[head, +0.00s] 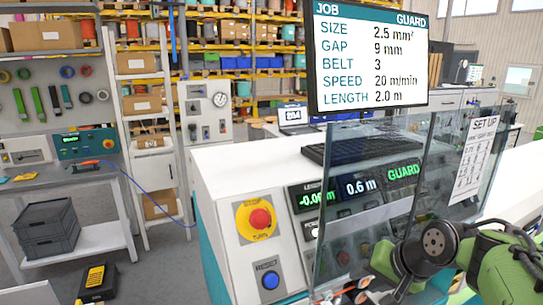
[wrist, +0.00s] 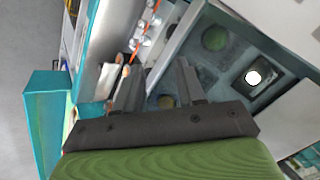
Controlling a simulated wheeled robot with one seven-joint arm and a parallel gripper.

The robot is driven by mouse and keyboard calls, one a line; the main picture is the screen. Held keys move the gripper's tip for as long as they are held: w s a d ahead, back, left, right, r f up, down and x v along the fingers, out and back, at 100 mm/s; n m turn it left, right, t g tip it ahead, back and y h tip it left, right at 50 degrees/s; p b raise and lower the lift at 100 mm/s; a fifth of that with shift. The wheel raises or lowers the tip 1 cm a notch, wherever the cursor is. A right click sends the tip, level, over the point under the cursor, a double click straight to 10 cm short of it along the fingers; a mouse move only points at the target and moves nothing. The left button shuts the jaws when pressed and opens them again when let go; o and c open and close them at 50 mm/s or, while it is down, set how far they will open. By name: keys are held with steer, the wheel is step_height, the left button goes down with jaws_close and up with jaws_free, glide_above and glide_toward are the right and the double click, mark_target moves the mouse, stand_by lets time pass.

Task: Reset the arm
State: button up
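My gripper (wrist: 158,66) shows in the wrist view with its two dark fingers apart and nothing between them, so it is open. The fingers are over a machine area with grey and teal panels, and I cannot tell whether they touch anything. In the head view my green arm with its black joint reaches in from the lower right, beside the clear guard panel (head: 400,205). The gripper's fingers are not clearly visible there.
The white machine console (head: 225,175) carries a red stop button (head: 260,219), a blue reset button (head: 270,280) and small displays. A job screen (head: 370,60) stands above it.

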steer(key=s+a+f+n+h, duration=0.1)
steer(key=s+a+n+h, duration=0.2)
steer(key=s, duration=0.7)
steer(key=s+a+f+n, duration=0.1)
steer(key=s+a+n, duration=0.3)
steer(key=s, duration=0.7)
steer(key=shift+m+g, duration=0.4)
steer(key=shift+m, duration=0.1)
steer(key=f+b, duration=0.1)
steer(key=f, duration=0.1)
steer(key=f+b, duration=0.1)
steer(key=b, duration=0.1)
steer(key=f+b, duration=0.2)
steer(key=shift+s+a+f, duration=0.3)
steer(key=shift+s+f, duration=0.05)
